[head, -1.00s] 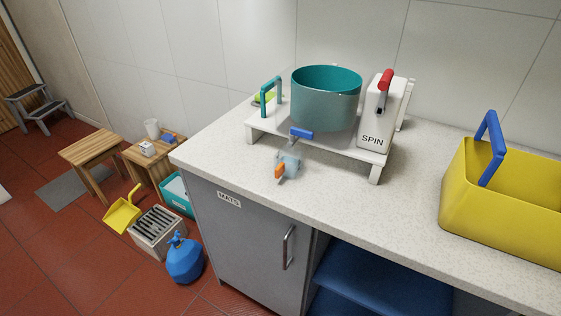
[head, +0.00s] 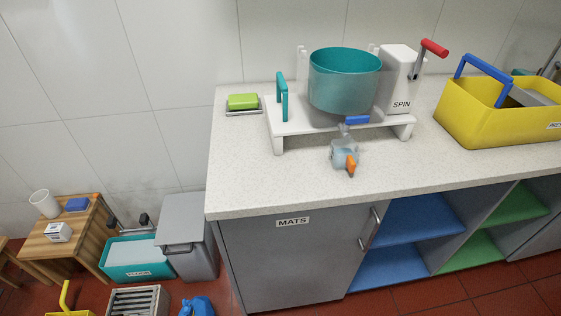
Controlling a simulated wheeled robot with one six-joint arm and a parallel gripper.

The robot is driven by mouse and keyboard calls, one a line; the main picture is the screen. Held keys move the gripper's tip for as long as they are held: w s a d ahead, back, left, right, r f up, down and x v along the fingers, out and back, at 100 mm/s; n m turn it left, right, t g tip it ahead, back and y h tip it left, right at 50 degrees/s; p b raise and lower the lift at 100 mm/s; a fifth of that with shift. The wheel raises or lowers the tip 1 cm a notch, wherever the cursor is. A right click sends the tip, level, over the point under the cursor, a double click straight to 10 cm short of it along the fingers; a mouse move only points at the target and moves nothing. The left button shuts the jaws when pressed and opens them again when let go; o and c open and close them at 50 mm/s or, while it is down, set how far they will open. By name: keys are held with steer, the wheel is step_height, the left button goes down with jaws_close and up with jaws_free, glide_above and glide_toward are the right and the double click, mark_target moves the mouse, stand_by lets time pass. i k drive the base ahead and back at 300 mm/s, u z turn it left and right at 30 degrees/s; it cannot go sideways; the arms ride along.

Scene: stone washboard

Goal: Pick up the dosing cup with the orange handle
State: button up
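The dosing cup (head: 343,152) is a small clear, bluish cup with an orange handle (head: 351,165) that points toward the counter's front edge. It is on the pale speckled counter (head: 260,180), in front of the white stand of the spinner. A blue lever or tap (head: 357,120) on the spinner is just above and behind the cup. The teal spinner tub (head: 344,82) sits on the white stand (head: 290,128). My gripper is not in view.
A white box marked SPIN (head: 397,82) with a red-handled crank stands right of the tub. A yellow caddy (head: 490,120) is further right. A green sponge (head: 242,102) lies at the left back. Counter left and right of the cup is clear.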

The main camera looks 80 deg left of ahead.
mark_target(346, 158)
steer(key=k, duration=0.65)
steer(key=u, duration=1.75)
steer(key=i, duration=0.5)
